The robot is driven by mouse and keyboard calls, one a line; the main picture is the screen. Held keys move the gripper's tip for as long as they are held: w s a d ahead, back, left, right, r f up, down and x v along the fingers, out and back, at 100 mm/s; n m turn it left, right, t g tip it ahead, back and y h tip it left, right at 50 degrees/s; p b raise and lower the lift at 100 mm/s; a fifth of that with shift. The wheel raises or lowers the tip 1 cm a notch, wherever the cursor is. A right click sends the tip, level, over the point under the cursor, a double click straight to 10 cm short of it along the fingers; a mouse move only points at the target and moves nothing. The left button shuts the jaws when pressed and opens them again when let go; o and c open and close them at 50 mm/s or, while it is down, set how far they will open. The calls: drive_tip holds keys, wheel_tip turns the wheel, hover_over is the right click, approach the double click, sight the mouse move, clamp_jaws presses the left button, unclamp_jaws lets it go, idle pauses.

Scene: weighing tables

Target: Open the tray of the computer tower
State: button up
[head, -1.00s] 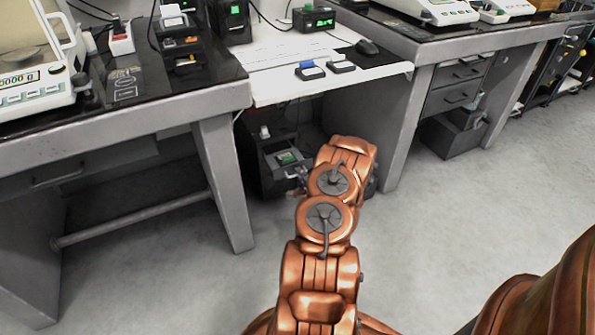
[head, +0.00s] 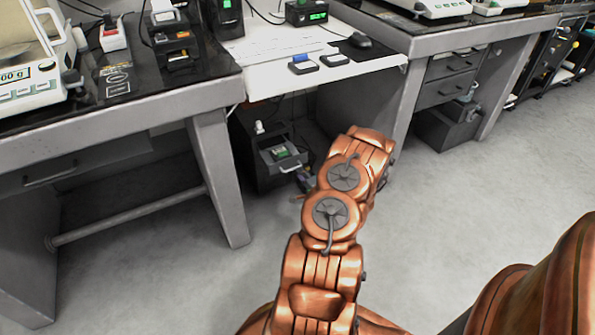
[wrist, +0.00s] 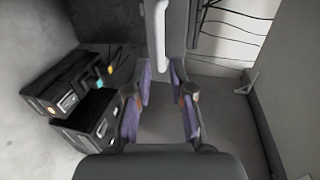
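A dark tower-like box (head: 249,151) stands on the floor under the white desk; I take it for the computer tower. A tray-like drawer at its front (head: 284,166) stands out, with a small green item in it. My gripper (wrist: 160,116) is open and empty in the wrist view, its purple-padded fingers apart over grey floor. In the head view my arm hides most of the gripper. To the left of the fingers, the wrist view shows two dark drawer-like boxes with handles, an upper one (wrist: 60,90) and a lower one (wrist: 92,122). I cannot tell whether they belong to the tower.
A white vertical handle (wrist: 160,35) on a grey panel is ahead of the fingers. Cables (wrist: 238,22) hang on the right. The left table (head: 222,165) and right table (head: 405,95) flank the space; the white desk (head: 285,80) is above. Floor in front is clear.

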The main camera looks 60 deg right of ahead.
drive_tip(key=v, duration=0.6)
drive_tip(key=shift+s, duration=0.1)
idle(0.6)
drive_tip(key=w+a+r+n+g+y+p, duration=0.2)
drive_tip(key=w+a+r+n+p, duration=0.2)
drive_tip(key=r, duration=0.4)
drive_tip(key=w+a+r+n+g+y+p, duration=0.1)
drive_tip(key=w+a+r+n+g+p, duration=0.15)
drive_tip(key=w+a+r+p, duration=0.4)
drive_tip(key=w+a+r+n+g+y+p, duration=0.2)
drive_tip(key=r+n, duration=0.2)
drive_tip(key=r, duration=0.5)
drive_tip(key=a+r+n+g+p, duration=0.25)
drive_tip(key=a+r+p, duration=0.35)
drive_tip(key=r, duration=0.4)
drive_tip(key=s+a+r+n+g+y+p, duration=0.1)
drive_tip(key=s+a+r+n+g+p, duration=0.2)
drive_tip(key=s+a+r, duration=0.5)
drive_tip(key=s+a+r+n+p, duration=0.3)
drive_tip(key=s+a+r+p, duration=0.15)
drive_tip(key=a+r, duration=0.65)
drive_tip(key=s+a+r+n+g+p, duration=0.1)
drive_tip(key=s+a+r+n+p, duration=0.1)
drive_tip(key=s+a+r, duration=0.4)
drive_tip(key=s+a+r+n+g+y+p, duration=0.1)
drive_tip(key=s+a+r+p, duration=0.4)
drive_tip(key=s, duration=0.6)
drive_tip(key=shift+a+r+n+g+y, duration=0.3)
drive_tip(key=shift+a+r+n+g, duration=0.4)
drive_tip(key=shift+a+r+n, duration=0.15)
